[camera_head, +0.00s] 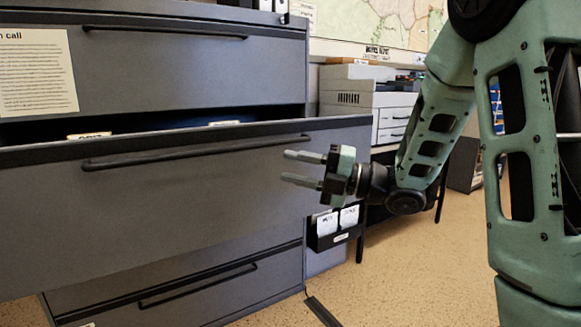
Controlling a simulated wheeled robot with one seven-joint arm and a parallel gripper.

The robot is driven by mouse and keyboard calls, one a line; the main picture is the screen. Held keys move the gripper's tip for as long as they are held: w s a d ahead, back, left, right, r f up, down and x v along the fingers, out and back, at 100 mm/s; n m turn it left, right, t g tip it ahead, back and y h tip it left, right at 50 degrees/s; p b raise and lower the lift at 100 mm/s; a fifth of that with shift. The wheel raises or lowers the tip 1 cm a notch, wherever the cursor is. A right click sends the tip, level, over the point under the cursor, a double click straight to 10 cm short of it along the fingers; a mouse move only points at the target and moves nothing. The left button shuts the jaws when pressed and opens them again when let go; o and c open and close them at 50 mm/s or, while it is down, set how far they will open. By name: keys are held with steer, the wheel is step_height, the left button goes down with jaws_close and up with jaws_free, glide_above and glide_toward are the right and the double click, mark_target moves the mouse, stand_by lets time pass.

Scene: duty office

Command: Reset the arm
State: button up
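My gripper (304,170) is in the middle of the head view, at the end of my green arm. Its two grey fingers point left and are spread apart with nothing between them. The fingers show in front of the right part of a pulled-out grey drawer (60,205), near the right end of its dark bar handle (190,152). I cannot tell whether the fingertips touch the drawer front.
The grey cabinet has a closed drawer (180,75) above and a lower drawer (200,300) beneath. A black holder with papers (336,235) hangs at the side. A grey printer (365,90) stands behind. Speckled floor (420,270) is open at lower right; a dark strip (322,311) lies on it.

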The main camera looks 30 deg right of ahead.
stand_by(0.3)
steer(key=w+a+f+m+g+h, duration=0.1)
steer(key=a+f+m+g+h, duration=0.2)
steer(key=a+f+m+h, duration=0.8)
steer(key=s+a+f+m+g+h, duration=0.1)
steer(key=s+a+f+m+g, duration=0.15)
steer(key=s, duration=0.55)
steer(key=s+a+f+m+g, duration=0.2)
steer(key=s+m+g, duration=0.2)
steer(key=s, duration=0.4)
steer(key=s+a+f+m+g+h, duration=0.1)
steer(key=s+a+f+m+g, duration=0.2)
steer(key=s, duration=0.5)
step_height(320, 180, up, 29)
steer(key=s+g+p, duration=0.1)
steer(key=p, duration=2.6)
steer(key=shift+s+d+p, duration=0.15)
steer(key=shift+s+p, duration=0.1)
steer(key=shift+p, duration=0.15)
steer(key=shift+m, duration=0.25)
